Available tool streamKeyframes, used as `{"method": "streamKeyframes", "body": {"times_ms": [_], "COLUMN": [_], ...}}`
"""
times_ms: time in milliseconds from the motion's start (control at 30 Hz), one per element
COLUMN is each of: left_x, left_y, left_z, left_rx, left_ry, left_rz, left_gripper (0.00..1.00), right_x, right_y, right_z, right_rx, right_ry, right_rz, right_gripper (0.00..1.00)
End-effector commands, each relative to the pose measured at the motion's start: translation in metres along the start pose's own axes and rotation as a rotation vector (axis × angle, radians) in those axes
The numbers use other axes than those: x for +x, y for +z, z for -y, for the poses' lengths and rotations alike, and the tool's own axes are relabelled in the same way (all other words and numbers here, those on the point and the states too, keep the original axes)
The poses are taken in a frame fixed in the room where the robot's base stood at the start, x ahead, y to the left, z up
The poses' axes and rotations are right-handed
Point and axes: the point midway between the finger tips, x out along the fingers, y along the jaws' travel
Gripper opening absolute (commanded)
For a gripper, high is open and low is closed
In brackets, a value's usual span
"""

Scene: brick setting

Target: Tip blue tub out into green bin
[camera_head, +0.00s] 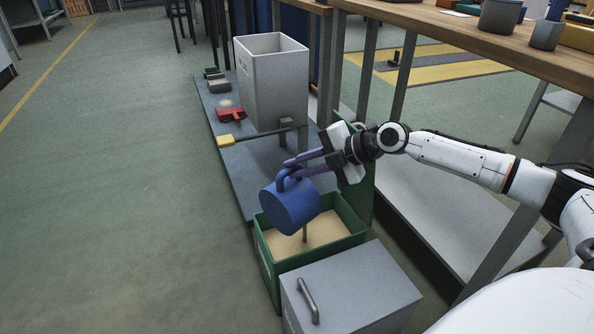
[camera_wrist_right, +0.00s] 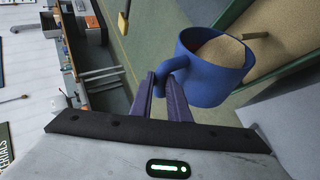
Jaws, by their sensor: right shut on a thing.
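The blue tub (camera_head: 290,207) hangs tilted over the green bin (camera_head: 351,239), its handle toward my right gripper (camera_head: 292,168). In the right wrist view my right gripper (camera_wrist_right: 164,82) is shut on the handle of the tub (camera_wrist_right: 215,88), and tan grainy stuff (camera_wrist_right: 219,50) shows inside the tub. The green bin holds a bed of tan grainy material (camera_head: 327,233). A thin brown vertical streak (camera_head: 305,234) runs from below the tub to that bed; I cannot tell whether it is a falling stream or a rod. My left gripper is not in view.
A grey lidded box (camera_head: 352,285) stands in front of the bin. Behind it, a tall light-grey bin (camera_head: 262,85), a yellow-ended tool (camera_head: 227,141) and a red item (camera_head: 231,114) are on the grey mat (camera_head: 241,177). A workbench (camera_head: 480,45) runs along the right. Floor at left is clear.

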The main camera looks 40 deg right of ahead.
Motion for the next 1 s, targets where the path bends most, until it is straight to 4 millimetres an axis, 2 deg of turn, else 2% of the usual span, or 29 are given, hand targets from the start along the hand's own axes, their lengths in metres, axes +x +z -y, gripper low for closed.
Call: {"method": "streamKeyframes", "body": {"times_ms": [1000], "left_x": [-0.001], "left_y": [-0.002], "left_z": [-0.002], "left_rx": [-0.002], "left_ry": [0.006], "left_rz": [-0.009], "left_gripper": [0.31], "right_x": [-0.020], "right_y": [0.015], "right_z": [-0.020], "right_rx": [0.078], "right_ry": [0.032], "right_rz": [-0.056], "right_gripper": [0.00]}}
